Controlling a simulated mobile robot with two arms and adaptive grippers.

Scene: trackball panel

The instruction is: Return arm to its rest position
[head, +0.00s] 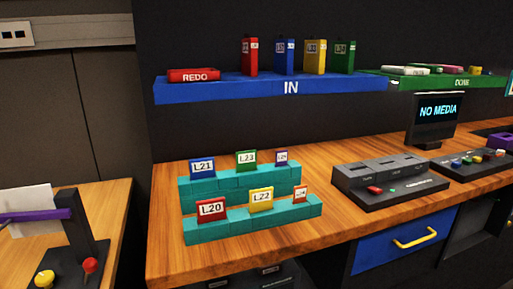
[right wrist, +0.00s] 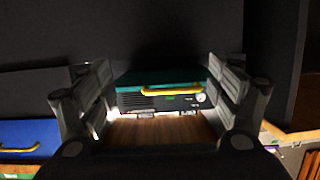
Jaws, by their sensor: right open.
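My right gripper (right wrist: 160,72) shows in the right wrist view, with its two dark fingers spread wide at left and right. It is open and nothing sits between its finger pads. Beyond the fingers is a dark device with a teal top (right wrist: 160,78) and a yellow handle (right wrist: 172,90); a clear gap to it seems to remain, but the distance is hard to tell. Neither of my arms nor grippers shows in the head view. My left gripper is in no view.
In the head view a wooden counter (head: 285,250) carries teal steps (head: 210,231) with labelled cards, a grey console (head: 385,172) and a NO MEDIA screen (head: 437,112). A blue IN shelf (head: 220,90) hangs above. A blue drawer (head: 375,250) is below.

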